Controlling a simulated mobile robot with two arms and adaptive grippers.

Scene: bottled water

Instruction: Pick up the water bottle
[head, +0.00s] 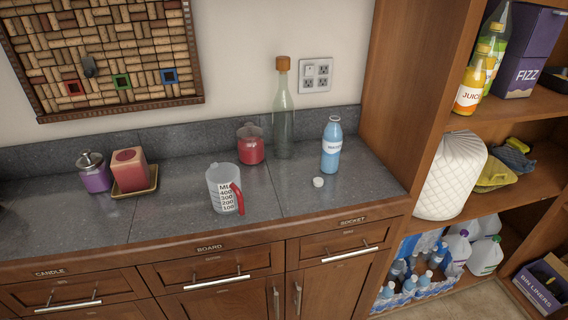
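A blue water bottle with a white label (331,146) stands upright on the right part of the grey countertop (290,188). A small white cap (318,182) lies on the counter in front of it, and the bottle's top looks uncapped. More small water bottles (409,287) stand packed together on the bottom shelf at the lower right. Neither of my grippers shows in the head view.
A tall corked glass bottle (283,122) and a red jar (250,146) stand left of the water bottle. A measuring jug (222,188) with a red handle stands nearer the front. The wooden shelf's side wall (405,75) rises to the right.

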